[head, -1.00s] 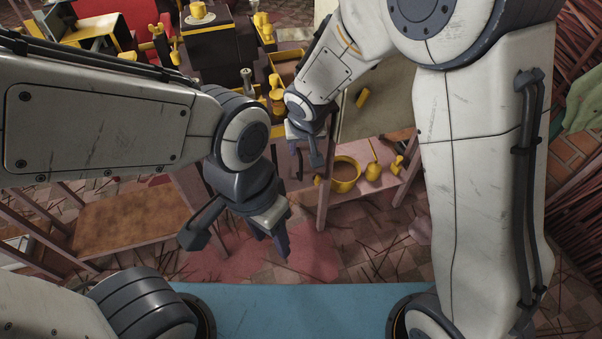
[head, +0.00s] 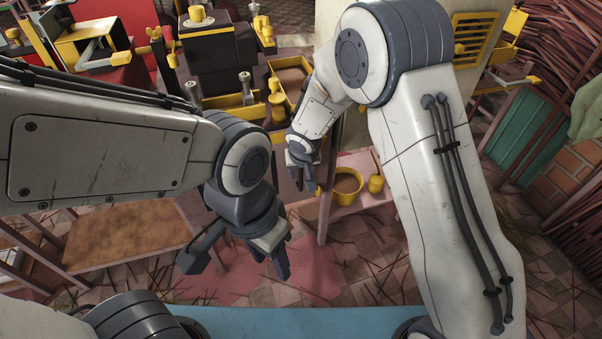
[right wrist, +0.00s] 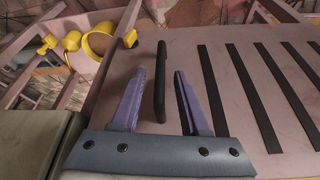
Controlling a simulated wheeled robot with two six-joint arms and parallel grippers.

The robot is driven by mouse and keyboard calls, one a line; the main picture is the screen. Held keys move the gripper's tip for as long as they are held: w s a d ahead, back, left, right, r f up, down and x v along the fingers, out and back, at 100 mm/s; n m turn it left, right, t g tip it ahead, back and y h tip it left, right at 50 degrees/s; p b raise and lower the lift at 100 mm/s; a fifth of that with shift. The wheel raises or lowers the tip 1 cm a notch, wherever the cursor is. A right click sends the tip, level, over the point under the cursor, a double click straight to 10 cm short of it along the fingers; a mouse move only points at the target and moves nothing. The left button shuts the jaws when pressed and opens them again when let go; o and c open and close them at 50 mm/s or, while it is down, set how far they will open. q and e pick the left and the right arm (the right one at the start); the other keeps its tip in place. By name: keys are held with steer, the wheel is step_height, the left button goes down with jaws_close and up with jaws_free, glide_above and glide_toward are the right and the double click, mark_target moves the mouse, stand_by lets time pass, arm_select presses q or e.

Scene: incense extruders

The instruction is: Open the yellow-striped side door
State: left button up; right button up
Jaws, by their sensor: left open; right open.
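In the right wrist view, a pale pink panel (right wrist: 215,55) carries several dark stripes and an upright black bar handle (right wrist: 160,85); I see no yellow on these stripes. My right gripper (right wrist: 159,75) is open, its purple fingers on either side of the handle. I cannot tell whether they touch it. In the head view, my right gripper (head: 299,180) is beside the workbench, and the panel is not clearly visible. A yellow slatted grille (head: 474,40) shows on a cream cabinet at the upper right. My left gripper (head: 280,262) is open and empty above the floor.
A dark machine with yellow trays (head: 232,100) stands at the back. A yellow ring-shaped pot (head: 347,184) sits on a low pink shelf. A brown-topped bench (head: 125,235) is at left. Bundled sticks (head: 575,60) stand at far right.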

jaws_close()
stand_by(1.4)
